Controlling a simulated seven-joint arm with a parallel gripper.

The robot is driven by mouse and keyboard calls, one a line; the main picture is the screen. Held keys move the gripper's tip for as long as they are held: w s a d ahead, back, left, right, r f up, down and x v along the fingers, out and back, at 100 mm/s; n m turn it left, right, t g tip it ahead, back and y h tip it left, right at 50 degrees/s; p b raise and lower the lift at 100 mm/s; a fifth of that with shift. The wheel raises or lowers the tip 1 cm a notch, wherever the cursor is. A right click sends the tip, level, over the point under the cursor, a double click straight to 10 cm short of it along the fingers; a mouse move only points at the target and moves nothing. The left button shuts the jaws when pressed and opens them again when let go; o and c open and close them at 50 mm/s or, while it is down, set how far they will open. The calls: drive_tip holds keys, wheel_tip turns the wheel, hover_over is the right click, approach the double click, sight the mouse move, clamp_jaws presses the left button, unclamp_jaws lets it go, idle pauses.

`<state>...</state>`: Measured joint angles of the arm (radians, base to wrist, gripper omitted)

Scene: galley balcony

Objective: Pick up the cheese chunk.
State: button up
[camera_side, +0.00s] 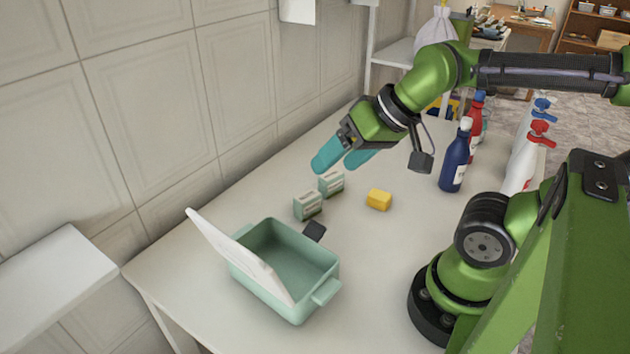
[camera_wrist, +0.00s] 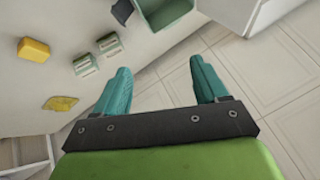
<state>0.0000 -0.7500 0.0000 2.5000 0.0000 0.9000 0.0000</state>
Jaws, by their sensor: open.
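The cheese chunk appears to be the small yellow block (camera_side: 378,200) lying on the white table, right of two small green-and-white boxes. It also shows at the upper left in the wrist view (camera_wrist: 34,50). My gripper (camera_side: 344,158), with teal fingers, is open and empty above the table, farther back and to the left of the block. In the wrist view the fingers (camera_wrist: 160,68) are spread well apart, with the block off to their left. A second, flat, patterned yellow thing (camera_wrist: 60,103) lies nearer the fingers; I cannot tell what it is.
The boxes (camera_side: 307,206) (camera_side: 331,183) stand near a green open container (camera_side: 318,277) with its white lid raised. A small dark item (camera_side: 314,231) is by its rim. A blue bottle (camera_side: 456,156) and several others stand at right. A tiled wall (camera_side: 150,90) borders the left.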

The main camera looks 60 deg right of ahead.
drive_tip(key=n+g+h, duration=0.2)
drive_tip(key=n+g, duration=0.2)
drive_tip(key=g, duration=0.3)
hover_over(380, 194)
wheel_tip(380, 194, down, 8)
drive_tip(key=r, duration=0.1)
drive_tip(key=f, duration=1.1)
drive_tip(key=shift+w+a+f, duration=0.15)
drive_tip(key=shift+a+f, duration=0.2)
drive_tip(key=shift+a, duration=0.05)
drive_tip(key=shift+d+f, duration=0.2)
drive_tip(key=shift+f, duration=1.2)
drive_tip(key=shift+d+f, duration=0.2)
drive_tip(key=shift+f, duration=1.15)
